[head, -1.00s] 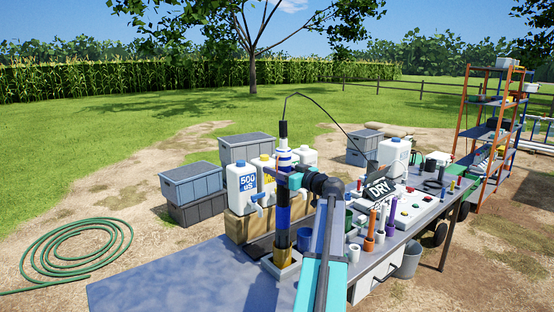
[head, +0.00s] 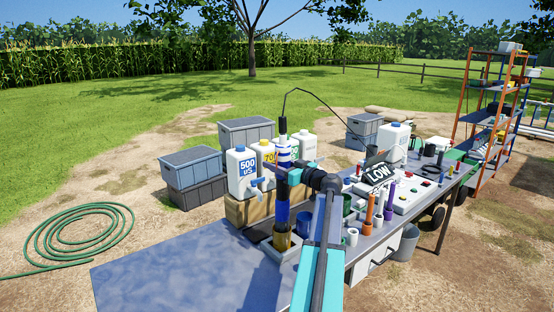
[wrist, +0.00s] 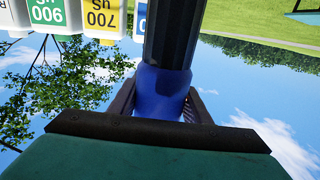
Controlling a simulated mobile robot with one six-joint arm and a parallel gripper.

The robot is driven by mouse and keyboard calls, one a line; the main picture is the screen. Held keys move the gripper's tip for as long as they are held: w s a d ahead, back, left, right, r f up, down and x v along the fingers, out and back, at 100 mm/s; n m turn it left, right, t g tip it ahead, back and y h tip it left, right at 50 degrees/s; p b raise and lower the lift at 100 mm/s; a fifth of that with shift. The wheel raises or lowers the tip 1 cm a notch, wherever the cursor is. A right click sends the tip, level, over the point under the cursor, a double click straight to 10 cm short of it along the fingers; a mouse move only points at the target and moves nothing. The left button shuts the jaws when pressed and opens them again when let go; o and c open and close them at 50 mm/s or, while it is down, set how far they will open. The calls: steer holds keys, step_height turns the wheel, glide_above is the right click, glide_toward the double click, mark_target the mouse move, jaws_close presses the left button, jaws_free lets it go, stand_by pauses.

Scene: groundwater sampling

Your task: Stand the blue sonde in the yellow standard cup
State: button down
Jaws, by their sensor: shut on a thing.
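The blue sonde (head: 283,211) stands upright above the front tray, with a black cable looping from its top. Its dark lower end reaches down into the yellow cup (head: 283,242), which looks translucent amber. I cannot tell whether it touches the cup's bottom. My gripper (head: 285,178) is shut around the sonde's upper body. In the wrist view the black jaws (wrist: 160,105) clasp the blue body (wrist: 162,84) on both sides, with a black section beyond it. The cup is not visible in the wrist view.
White jugs (head: 241,172) stand on a wooden block (head: 240,211) behind the cup. A blue cup (head: 306,222) and orange tubes (head: 368,213) stand to its right. A sign (head: 379,173) reads LOW. The left part of the table (head: 180,265) is clear.

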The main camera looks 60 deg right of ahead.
steer(key=shift+f, duration=0.9)
steer(key=c, duration=1)
jaws_free()
steer(key=shift+f, duration=0.1)
steer(key=s+b, duration=0.1)
steer(key=s, duration=0.3)
steer(key=s+a+b, duration=0.1)
steer(key=s, duration=0.3)
steer(key=s+a+b, duration=0.1)
steer(key=s+b, duration=0.1)
steer(key=s, duration=0.2)
steer(key=shift+a, duration=0.2)
steer(key=shift+w, duration=0.1)
